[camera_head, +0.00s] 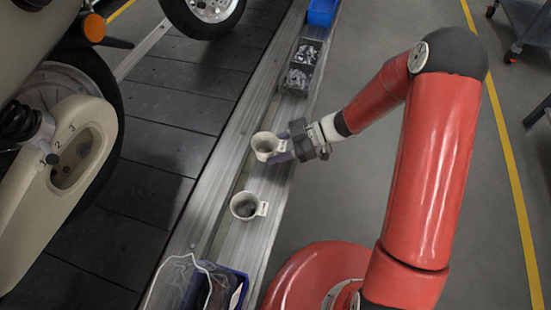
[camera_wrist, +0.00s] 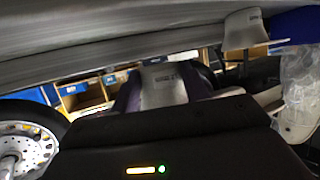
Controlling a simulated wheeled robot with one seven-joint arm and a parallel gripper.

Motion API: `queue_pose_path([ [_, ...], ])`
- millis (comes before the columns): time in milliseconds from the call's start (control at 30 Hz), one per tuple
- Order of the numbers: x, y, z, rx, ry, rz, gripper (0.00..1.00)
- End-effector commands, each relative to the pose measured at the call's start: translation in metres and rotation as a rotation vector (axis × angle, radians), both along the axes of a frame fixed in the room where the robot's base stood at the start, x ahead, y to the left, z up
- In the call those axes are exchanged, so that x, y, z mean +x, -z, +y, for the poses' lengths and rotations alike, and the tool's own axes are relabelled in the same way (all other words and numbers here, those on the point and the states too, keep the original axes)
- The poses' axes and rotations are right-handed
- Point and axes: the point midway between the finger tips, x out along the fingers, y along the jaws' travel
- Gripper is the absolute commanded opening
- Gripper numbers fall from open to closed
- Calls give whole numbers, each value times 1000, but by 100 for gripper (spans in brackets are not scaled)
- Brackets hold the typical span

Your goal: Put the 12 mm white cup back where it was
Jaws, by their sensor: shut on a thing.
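A white cup (camera_head: 266,146) is held in my gripper (camera_head: 284,149), whose jaws are shut on its handle side. It is upright at the rail ledge; whether it touches the ledge I cannot tell. In the wrist view a pale part of the held cup (camera_wrist: 163,84) with a small dark marking shows between the purple fingers (camera_wrist: 165,95); the marking is too small to read. A second white cup (camera_head: 245,206) stands upright on the ledge nearer the bottom, apart from my gripper, its handle to the right.
The metal ledge (camera_head: 232,240) runs beside the dark slat conveyor (camera_head: 165,140). Dark bins of small parts (camera_head: 298,78) and a blue bin (camera_head: 322,11) sit farther up it. A blue bin with a clear bag (camera_head: 180,283) is at the bottom. A wheeled vehicle (camera_head: 60,170) stands left.

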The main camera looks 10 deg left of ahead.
Motion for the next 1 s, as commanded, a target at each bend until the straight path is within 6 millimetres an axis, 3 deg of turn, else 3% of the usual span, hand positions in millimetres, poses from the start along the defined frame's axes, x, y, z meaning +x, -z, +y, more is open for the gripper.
queue_pose_path([
  [367,0,42,0,0,1,3,24],
  [1000,0,57,0,-1,0,0,24],
])
